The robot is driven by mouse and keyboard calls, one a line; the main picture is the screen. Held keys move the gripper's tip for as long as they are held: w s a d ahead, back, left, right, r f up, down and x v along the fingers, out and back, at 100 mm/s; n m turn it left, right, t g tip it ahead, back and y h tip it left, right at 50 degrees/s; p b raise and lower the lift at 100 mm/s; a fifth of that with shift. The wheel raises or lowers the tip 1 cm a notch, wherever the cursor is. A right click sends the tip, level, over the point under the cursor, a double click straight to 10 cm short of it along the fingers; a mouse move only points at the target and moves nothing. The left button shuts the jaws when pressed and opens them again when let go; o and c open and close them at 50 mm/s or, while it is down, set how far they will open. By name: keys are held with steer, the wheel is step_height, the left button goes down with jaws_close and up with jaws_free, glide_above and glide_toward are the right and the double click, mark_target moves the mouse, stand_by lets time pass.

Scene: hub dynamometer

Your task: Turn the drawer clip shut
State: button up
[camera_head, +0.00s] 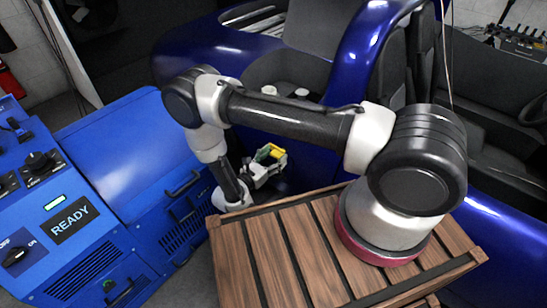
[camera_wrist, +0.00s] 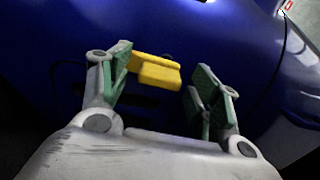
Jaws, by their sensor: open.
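A yellow two-part piece (camera_wrist: 153,70), which may be the drawer clip, shows in the wrist view in front of a dark blue surface. It also shows in the head view as a small yellow patch (camera_head: 271,152) at my gripper. My gripper (camera_wrist: 160,78) has its green-padded fingers spread, one on each side of the yellow piece. The left finger is very near or touching its left end; a gap remains on the right. In the head view my gripper (camera_head: 268,167) is low beside the blue car body. I cannot tell which way the piece is turned.
A blue cabinet (camera_head: 130,150) with dark handles stands on the left, beside a console with a READY display (camera_head: 70,220). The blue car (camera_head: 345,80) fills the back. A slatted wooden deck (camera_head: 285,255) lies at the front under my arm. A narrow floor gap separates cabinet and deck.

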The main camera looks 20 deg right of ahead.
steer(key=c, duration=1)
steer(key=shift+n, duration=0.4)
steer(key=shift+s+d+f+n, duration=0.1)
steer(key=shift+f+n, duration=0.05)
steer(key=shift+n, duration=2.7)
steer(key=shift+s+a+f+n, duration=0.1)
steer(key=shift+f+n, duration=0.05)
steer(key=shift+n, duration=2.65)
steer(key=shift+s+d+f+n, duration=0.1)
steer(key=shift+f+n, duration=0.05)
steer(key=shift+n, duration=2.7)
